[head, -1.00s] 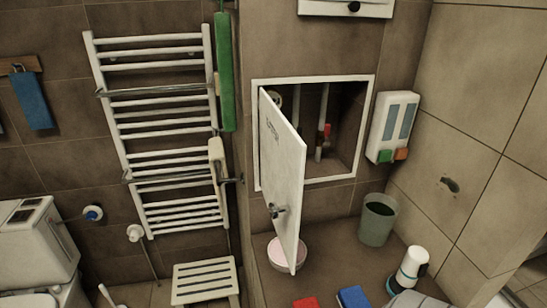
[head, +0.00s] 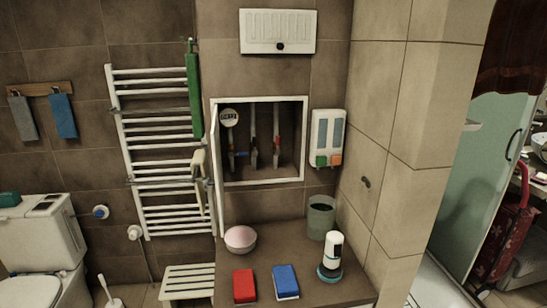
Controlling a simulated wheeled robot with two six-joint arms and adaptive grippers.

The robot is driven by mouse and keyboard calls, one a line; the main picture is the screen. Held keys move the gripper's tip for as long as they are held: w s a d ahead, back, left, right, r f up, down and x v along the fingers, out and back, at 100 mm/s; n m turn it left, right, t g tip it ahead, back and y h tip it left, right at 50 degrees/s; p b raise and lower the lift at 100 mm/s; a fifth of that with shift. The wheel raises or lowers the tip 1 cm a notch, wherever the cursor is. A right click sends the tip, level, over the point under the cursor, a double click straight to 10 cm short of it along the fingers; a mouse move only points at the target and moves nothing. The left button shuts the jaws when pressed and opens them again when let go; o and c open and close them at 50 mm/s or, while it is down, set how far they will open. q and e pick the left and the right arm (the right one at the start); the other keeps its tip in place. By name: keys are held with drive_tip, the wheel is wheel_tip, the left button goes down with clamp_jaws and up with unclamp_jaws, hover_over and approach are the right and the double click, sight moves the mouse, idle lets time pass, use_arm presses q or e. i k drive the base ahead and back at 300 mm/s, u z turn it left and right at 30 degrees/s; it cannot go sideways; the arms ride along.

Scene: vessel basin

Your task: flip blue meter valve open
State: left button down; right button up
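The wall cabinet (head: 304,142) is a white-framed recess in the brown tiled wall, in the middle of the head view. Its white door (head: 219,178) stands open on the left side and shows nearly edge-on. Inside, a round white meter (head: 229,118) with dark digits sits at the upper left. A small blue valve handle (head: 241,154) shows low on the pipework below and right of the meter; its exact angle is too small to tell. Neither of my grippers is in view.
A ledge below the cabinet holds a pink-topped bowl (head: 240,239), a red box (head: 244,286), a blue box (head: 285,282), a white-and-dark canister (head: 332,255) and a grey bin (head: 320,217). A soap dispenser (head: 327,137) hangs right of the cabinet. A towel radiator (head: 155,150) stands left.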

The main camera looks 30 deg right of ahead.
sight(231, 154)
drive_tip(key=z, duration=0.75)
drive_tip(key=i, duration=0.45)
drive_tip(key=z, duration=0.6)
drive_tip(key=k, duration=1.3)
drive_tip(key=u, duration=0.1)
drive_tip(key=i, duration=1.75)
drive_tip(key=z, duration=0.75)
